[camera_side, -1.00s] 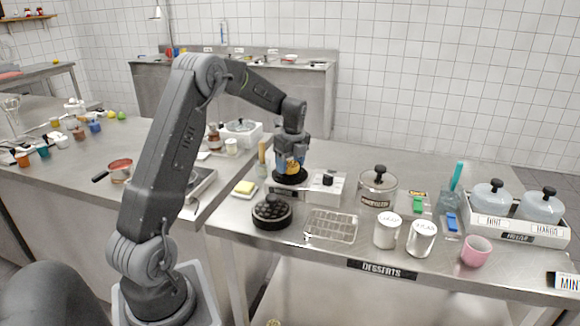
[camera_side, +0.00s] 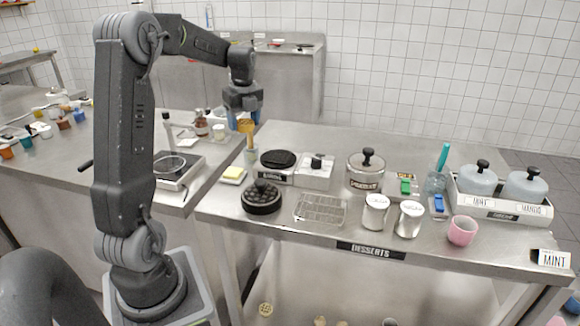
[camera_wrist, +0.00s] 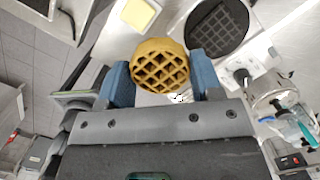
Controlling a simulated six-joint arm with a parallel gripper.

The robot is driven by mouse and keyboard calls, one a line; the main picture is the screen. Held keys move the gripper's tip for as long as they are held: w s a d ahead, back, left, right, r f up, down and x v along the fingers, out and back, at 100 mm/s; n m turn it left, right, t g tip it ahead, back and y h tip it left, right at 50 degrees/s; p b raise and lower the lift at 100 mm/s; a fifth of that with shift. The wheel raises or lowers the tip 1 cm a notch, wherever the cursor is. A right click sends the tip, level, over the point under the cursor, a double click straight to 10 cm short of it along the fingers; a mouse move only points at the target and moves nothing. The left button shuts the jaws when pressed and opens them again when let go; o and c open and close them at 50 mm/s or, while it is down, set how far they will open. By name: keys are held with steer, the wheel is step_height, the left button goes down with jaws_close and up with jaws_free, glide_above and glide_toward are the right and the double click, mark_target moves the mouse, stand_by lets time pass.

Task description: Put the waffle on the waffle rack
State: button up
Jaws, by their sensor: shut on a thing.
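A round golden-brown waffle (camera_wrist: 160,66) with a deep grid is held between the blue fingertips of my gripper (camera_wrist: 160,80) in the wrist view. In the side view my gripper (camera_side: 243,108) is raised, with the waffle (camera_side: 246,127) showing under it, to the upper left of the dark round waffle plate (camera_side: 278,158). The gripper is shut on the waffle. The wire waffle rack (camera_side: 320,209) lies on the steel counter and looks empty. The rack is nearer the front edge, to the right of and below the gripper in the picture.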

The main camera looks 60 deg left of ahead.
steer(key=w+d+f+m, duration=0.1)
steer(key=d+m, duration=0.3)
steer(key=d, duration=0.4)
steer(key=w+d+f+m, duration=0.2)
steer(key=d+m, duration=0.1)
steer(key=d, duration=0.4)
glide_above(321, 207)
steer(key=shift+m+t, duration=0.3)
steer(key=shift+t, duration=0.1)
steer(key=f, duration=0.6)
steer(key=shift+s+a+f, duration=0.15)
steer(key=shift+s+a, duration=0.1)
steer(key=shift+s, duration=0.1)
steer(key=shift+w+d+f, duration=0.25)
steer(key=shift+d+f, duration=0.1)
steer(key=shift+d, duration=0.05)
steer(key=shift+f, duration=1.9)
steer(key=shift+f, duration=0.1)
steer(key=o, duration=0.9)
